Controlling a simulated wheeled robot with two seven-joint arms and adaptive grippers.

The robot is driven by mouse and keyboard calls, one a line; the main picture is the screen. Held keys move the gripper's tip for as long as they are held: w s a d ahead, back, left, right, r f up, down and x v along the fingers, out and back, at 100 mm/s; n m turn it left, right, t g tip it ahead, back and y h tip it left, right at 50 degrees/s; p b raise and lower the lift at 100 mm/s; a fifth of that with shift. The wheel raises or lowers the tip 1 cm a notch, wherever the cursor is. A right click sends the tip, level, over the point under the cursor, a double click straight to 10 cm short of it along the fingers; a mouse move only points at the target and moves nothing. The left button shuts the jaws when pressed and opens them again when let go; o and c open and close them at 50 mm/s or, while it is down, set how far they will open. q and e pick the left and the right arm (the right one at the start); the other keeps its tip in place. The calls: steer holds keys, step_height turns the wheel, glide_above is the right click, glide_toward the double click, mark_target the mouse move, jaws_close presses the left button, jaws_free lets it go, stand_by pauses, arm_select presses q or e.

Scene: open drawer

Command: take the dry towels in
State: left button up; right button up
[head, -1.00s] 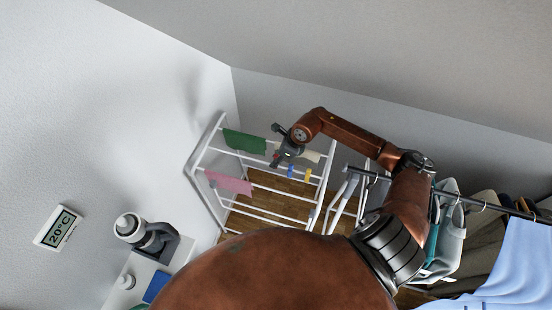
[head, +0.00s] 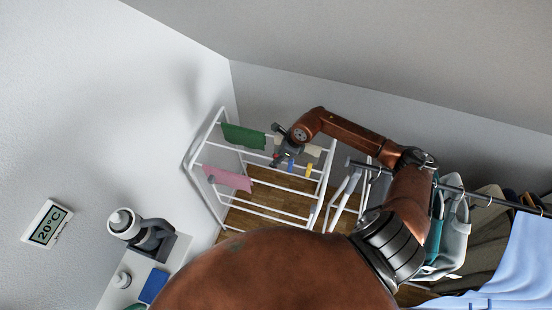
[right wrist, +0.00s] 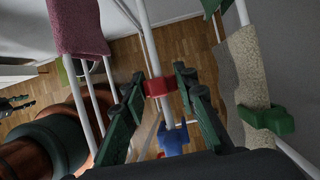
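In the head view a green towel (head: 244,137), a pink towel (head: 230,179) and a beige towel (head: 312,150) hang on a white drying rack (head: 270,208). My right gripper (head: 280,157) is at the rack, between the green and beige towels. In the right wrist view its fingers (right wrist: 159,80) are apart, with a red clip (right wrist: 158,87) on a white rail between their tips; contact is unclear. A blue clip (right wrist: 173,139) sits on the same rail. The beige towel (right wrist: 246,75) carries a green clip (right wrist: 267,120).
A clothes rail (head: 470,192) with hanging garments and a light blue cloth (head: 520,265) stands at the right. A 20°C display (head: 46,223) is on the left wall.

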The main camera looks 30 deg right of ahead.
steer(key=o, duration=0.4)
steer(key=shift+o, duration=0.2)
steer(key=v, duration=1.2)
steer(key=shift+s+f, duration=0.1)
